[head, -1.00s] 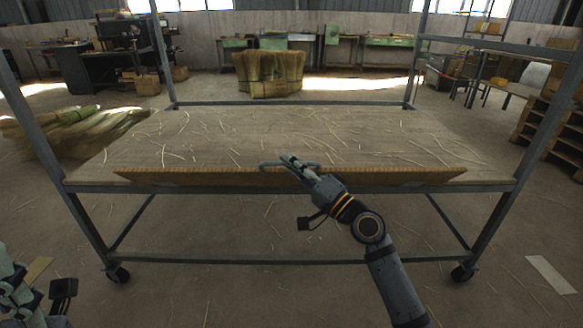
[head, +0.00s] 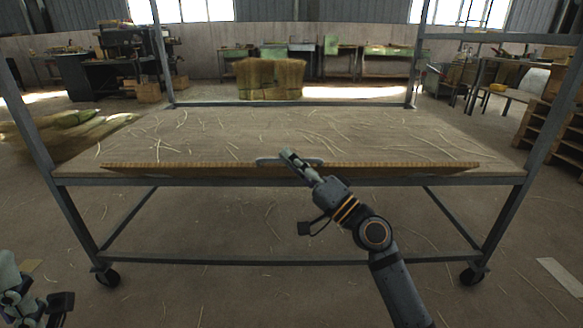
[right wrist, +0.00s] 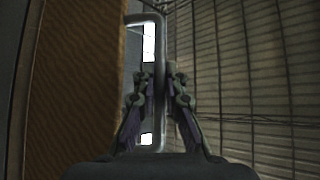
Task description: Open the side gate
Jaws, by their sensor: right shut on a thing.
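The side gate (head: 400,170) is a long, low brown panel along the near edge of the wheeled cart's bed. A grey bar handle (head: 268,161) sits at the middle of the gate. My right gripper (head: 291,157) is at this handle and shut on it. In the right wrist view the handle (right wrist: 158,30) runs upright between the two fingers, with the brown gate panel (right wrist: 75,90) at left. My left gripper (head: 38,303) is only partly in view at the lower left corner, away from the gate; its jaws are unclear.
The cart's metal frame (head: 300,182) has corner posts and caster wheels (head: 108,277). Loose straw lies on the bed (head: 300,130) and floor. A straw bundle (head: 270,80) stands behind the cart. Floor in front is open.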

